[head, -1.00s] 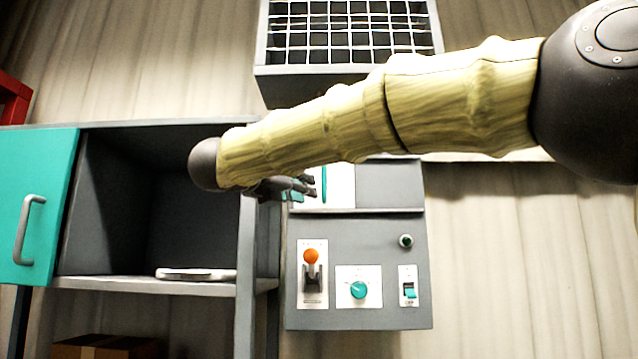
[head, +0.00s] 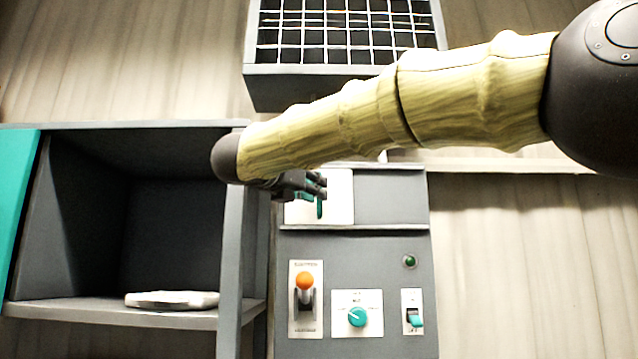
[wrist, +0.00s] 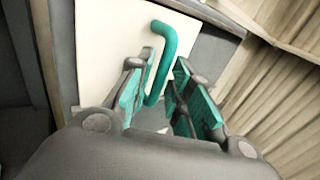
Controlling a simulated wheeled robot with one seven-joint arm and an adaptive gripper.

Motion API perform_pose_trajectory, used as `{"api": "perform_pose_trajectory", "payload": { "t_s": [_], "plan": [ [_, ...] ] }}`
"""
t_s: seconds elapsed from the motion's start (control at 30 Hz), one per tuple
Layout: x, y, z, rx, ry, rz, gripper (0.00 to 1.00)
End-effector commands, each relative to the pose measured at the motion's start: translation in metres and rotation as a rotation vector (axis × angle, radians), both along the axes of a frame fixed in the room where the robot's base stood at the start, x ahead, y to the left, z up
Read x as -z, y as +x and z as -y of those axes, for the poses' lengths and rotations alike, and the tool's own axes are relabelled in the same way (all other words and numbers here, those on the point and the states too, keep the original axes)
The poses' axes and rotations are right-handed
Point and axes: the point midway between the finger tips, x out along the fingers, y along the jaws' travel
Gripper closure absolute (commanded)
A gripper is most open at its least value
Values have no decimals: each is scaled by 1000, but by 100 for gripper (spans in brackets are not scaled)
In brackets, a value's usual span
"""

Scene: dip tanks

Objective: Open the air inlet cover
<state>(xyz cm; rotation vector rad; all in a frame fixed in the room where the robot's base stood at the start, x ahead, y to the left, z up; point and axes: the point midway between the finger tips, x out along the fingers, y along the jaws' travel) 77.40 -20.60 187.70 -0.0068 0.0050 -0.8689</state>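The air inlet cover looks to be the white panel (head: 340,207) on the upper part of the grey control cabinet, with a teal bar handle (head: 320,209). In the wrist view the white panel (wrist: 105,50) lies flat behind the fingers and looks closed. The bent teal handle (wrist: 164,42) runs down toward the gap between the fingers. My gripper (wrist: 166,72) is open, its teal-padded fingers on either side of the handle's lower part. I cannot tell whether they touch it. In the head view my gripper (head: 318,185) overlaps the handle's upper part.
Below are an orange-knobbed lever (head: 305,281), a teal dial (head: 357,316), a teal switch (head: 415,317) and a green lamp (head: 409,261). An open grey cupboard (head: 225,303) with a teal door (head: 17,190) stands left. A wire-grid box (head: 340,70) is above.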

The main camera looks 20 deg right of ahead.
Motion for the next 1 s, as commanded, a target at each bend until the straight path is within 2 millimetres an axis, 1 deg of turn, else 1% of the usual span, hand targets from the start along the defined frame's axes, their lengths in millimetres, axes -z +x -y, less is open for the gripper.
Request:
{"api": "perform_pose_trajectory", "payload": {
  "t_s": [0.03, 0.2, 0.37, 0.6, 0.67, 0.7, 0.73, 1.0],
  "plan": [
    [-3, 4, 5, 0, 0, 0, 79],
    [-2, 14, 16, 0, -2, 1, 79],
    [0, 17, 20, -1, -2, 1, 79],
    [0, 17, 21, -1, -2, 1, 79],
    [0, 17, 21, -1, -2, 1, 90],
    [0, 17, 21, -1, -2, 1, 97],
    [0, 17, 21, -1, -2, 1, 100],
    [0, 18, 20, -2, -1, 1, 100]
  ]
}}
